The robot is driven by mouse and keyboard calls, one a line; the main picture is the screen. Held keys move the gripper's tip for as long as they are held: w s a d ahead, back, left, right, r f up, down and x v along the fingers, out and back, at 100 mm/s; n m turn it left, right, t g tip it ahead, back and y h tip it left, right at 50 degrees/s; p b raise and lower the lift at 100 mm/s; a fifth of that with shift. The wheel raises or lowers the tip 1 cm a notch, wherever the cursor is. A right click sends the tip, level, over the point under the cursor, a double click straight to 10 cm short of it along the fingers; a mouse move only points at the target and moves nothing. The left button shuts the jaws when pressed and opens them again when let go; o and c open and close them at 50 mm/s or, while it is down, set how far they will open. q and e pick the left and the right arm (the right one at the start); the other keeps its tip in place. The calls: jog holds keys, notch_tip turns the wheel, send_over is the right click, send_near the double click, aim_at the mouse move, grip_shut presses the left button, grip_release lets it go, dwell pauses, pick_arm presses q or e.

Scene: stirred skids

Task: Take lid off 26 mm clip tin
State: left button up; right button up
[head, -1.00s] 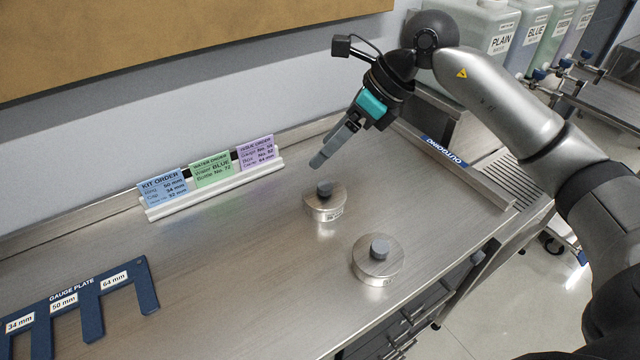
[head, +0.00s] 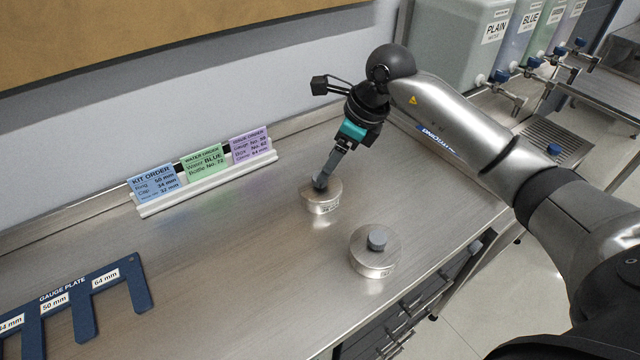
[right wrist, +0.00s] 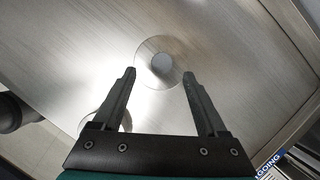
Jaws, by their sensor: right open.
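Two round metal tins with grey lid knobs stand on the steel counter. The rear tin (head: 324,201) is at the middle of the head view; the front tin (head: 374,258) is nearer the counter's front edge. Their label sizes are too small to read. My right gripper (head: 319,185) is open at the rear tin's knob, partly hiding it. In the right wrist view, the open fingers (right wrist: 159,73) are to either side of a round lid (right wrist: 146,74) with its knob (right wrist: 162,64) between and slightly beyond the tips. I cannot tell whether they touch it. My left gripper is not in view.
A rack (head: 205,184) with blue, green and purple order cards stands by the wall. A blue gauge plate (head: 84,290) lies at the front left. Several liquid containers (head: 470,45) stand at the back right.

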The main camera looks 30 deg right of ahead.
jog(key=x, duration=0.4)
jog(key=shift+w+f, duration=0.25)
jog(key=shift+f, duration=0.1)
grip_shut()
dwell(0.4)
